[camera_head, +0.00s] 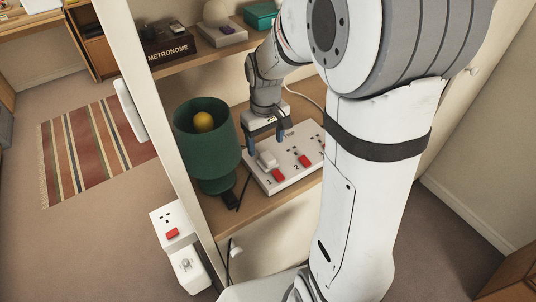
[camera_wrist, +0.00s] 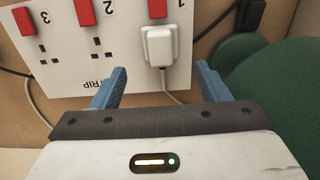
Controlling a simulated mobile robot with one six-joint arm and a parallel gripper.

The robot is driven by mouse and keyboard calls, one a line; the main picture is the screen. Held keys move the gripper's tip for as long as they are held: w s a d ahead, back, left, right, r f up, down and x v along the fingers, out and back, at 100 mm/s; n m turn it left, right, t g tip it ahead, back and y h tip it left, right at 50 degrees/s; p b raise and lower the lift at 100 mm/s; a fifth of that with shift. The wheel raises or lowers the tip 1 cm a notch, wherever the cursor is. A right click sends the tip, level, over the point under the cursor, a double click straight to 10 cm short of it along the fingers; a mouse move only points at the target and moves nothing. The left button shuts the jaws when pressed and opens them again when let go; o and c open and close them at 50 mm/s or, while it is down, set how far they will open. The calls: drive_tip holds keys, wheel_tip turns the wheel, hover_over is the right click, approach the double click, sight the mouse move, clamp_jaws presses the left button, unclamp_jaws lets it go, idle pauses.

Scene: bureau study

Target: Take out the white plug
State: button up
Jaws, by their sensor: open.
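The white plug (camera_head: 267,160) sits in socket 1 of a white power strip (camera_head: 290,178) on the shelf. In the wrist view the white plug (camera_wrist: 160,46) is seated against the strip (camera_wrist: 72,72), beside the red switch of socket 1, with a white cord trailing from it. My gripper (camera_head: 267,143) is open just above the plug. In the wrist view its two blue fingers (camera_wrist: 161,74) are apart, one to each side, with the plug centred beyond their tips; I see no contact. Sockets 2 and 3 look empty.
A dark green lamp (camera_head: 208,145) stands close left of the strip; its base (camera_wrist: 232,48) is near my right finger in the wrist view. A black plug or connector (camera_wrist: 249,14) lies beside it. An upper shelf holds a metronome box (camera_head: 170,49).

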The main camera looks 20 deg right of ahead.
sight(266, 153)
wheel_tip(266, 153, down, 5)
drive_tip(key=shift+f+p, duration=0.1)
drive_tip(key=shift+p, duration=0.25)
drive_tip(key=shift+s, duration=0.1)
drive_tip(key=shift+c, duration=0.2)
drive_tip(key=c, duration=1)
wheel_tip(266, 153, up, 10)
drive_tip(key=shift+f+b, duration=0.1)
drive_tip(key=shift+b, duration=0.2)
drive_tip(key=shift+c, duration=0.2)
drive_tip(key=shift+r+p, duration=0.35)
drive_tip(key=shift+r, duration=0.35)
